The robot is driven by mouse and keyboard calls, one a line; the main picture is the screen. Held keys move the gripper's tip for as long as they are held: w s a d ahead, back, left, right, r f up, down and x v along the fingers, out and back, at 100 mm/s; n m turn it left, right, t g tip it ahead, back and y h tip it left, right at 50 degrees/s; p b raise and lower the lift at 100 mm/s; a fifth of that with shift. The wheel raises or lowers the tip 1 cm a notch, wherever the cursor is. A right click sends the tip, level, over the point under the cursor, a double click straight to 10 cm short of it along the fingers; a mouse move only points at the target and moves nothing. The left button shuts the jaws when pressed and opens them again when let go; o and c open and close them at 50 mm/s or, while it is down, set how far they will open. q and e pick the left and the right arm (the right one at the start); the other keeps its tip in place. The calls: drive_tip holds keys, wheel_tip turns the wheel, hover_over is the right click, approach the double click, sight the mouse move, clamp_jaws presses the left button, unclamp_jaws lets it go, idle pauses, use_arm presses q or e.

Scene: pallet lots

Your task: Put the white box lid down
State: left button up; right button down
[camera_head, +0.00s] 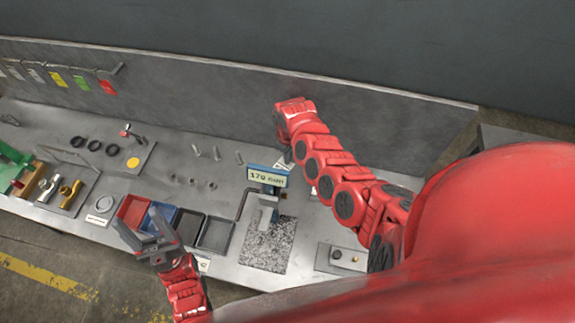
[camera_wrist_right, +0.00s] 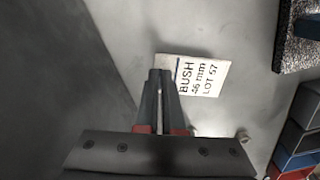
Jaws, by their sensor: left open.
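The white box lid (camera_wrist_right: 202,78) is in the right wrist view, with black print reading "BUSH", a size in mm and "LOT 57". In the head view, a small pale patch of it (camera_head: 283,163) shows below the end of my right arm. My right gripper (camera_wrist_right: 161,76) has its fingers close together at the lid's left edge and appears shut on it. The fingertips overlap the lid, so the contact itself is partly hidden. My left gripper (camera_head: 147,228) is open and empty, above the bench's front edge by the bins.
Red (camera_head: 133,209), blue (camera_head: 162,212) and dark grey bins (camera_head: 215,234) stand at the front edge. A display reading 170 mm (camera_head: 267,177) stands behind a speckled plate (camera_head: 270,248). Small cylindrical parts (camera_head: 239,157) lie between bins and back wall (camera_head: 220,105). A small tray (camera_head: 340,258) is at right.

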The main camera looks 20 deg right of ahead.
wheel_tip(320, 180, down, 3)
drive_tip(key=b, duration=0.2)
drive_tip(key=shift+s+f+b, duration=0.1)
drive_tip(key=shift+f+b, duration=0.05)
drive_tip(key=shift+b, duration=0.25)
drive_tip(key=c, duration=1)
unclamp_jaws()
drive_tip(key=shift+c, duration=0.2)
